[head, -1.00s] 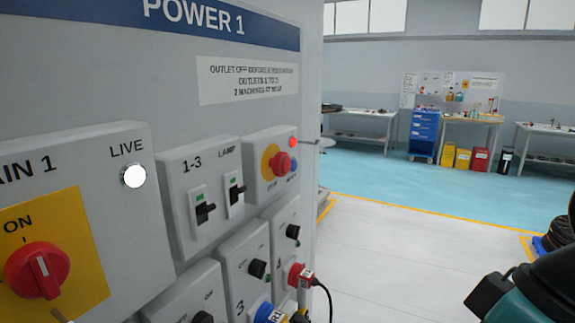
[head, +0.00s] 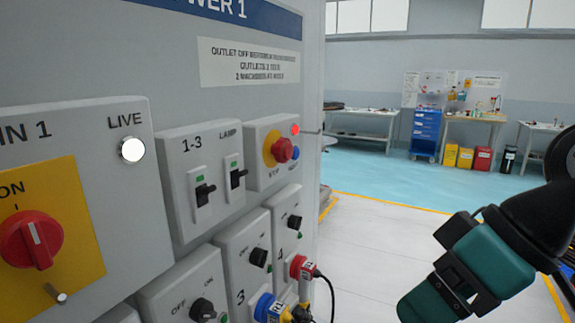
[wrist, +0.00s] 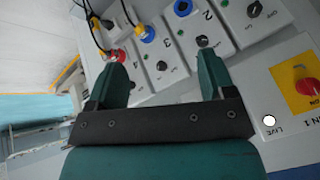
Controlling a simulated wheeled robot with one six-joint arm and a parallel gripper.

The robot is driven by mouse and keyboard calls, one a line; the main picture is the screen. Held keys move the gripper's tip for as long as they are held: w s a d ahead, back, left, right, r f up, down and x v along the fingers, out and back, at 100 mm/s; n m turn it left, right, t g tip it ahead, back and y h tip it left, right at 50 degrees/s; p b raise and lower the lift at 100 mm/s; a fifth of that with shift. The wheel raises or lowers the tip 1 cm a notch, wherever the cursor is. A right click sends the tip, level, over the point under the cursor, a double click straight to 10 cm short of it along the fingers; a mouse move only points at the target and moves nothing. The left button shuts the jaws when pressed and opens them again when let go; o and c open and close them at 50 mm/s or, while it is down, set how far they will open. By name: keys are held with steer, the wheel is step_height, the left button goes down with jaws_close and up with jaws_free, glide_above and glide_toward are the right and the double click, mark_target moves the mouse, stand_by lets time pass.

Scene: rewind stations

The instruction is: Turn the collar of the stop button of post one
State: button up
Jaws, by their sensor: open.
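The stop button (head: 282,149) is a red mushroom head on a yellow round backing, in a grey box at the right of the POWER 1 panel (head: 250,95) in the head view. A small red light (head: 295,129) and a blue button (head: 296,155) sit beside it. A collar cannot be told apart from the backing at this size. My gripper (wrist: 160,68) is open and empty in the wrist view, its teal fingers apart over the lower outlets. I cannot make out the stop button there. In the head view, my teal arm is at the lower right, apart from the panel.
Breaker switches (head: 204,192) and the red main switch (head: 32,238) project from the panel to the left. Below are outlets with a red plug (head: 301,268), a blue plug (head: 267,308) and a hanging black cable. The floor (head: 375,240) right of the post is clear.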

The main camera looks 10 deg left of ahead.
steer(key=w+a+n+t+y+b, duration=0.35)
steer(key=w+b, duration=0.25)
steer(key=w, duration=0.5)
steer(key=n+t+y+b, duration=0.2)
steer(key=n+y+b, duration=0.3)
steer(key=y+b, duration=0.2)
glide_toward(291, 153)
steer(key=shift+m, duration=0.35)
steer(key=p+x, duration=0.5)
steer(key=x, duration=0.6)
steer(key=shift+f, duration=0.1)
steer(key=c, duration=0.9)
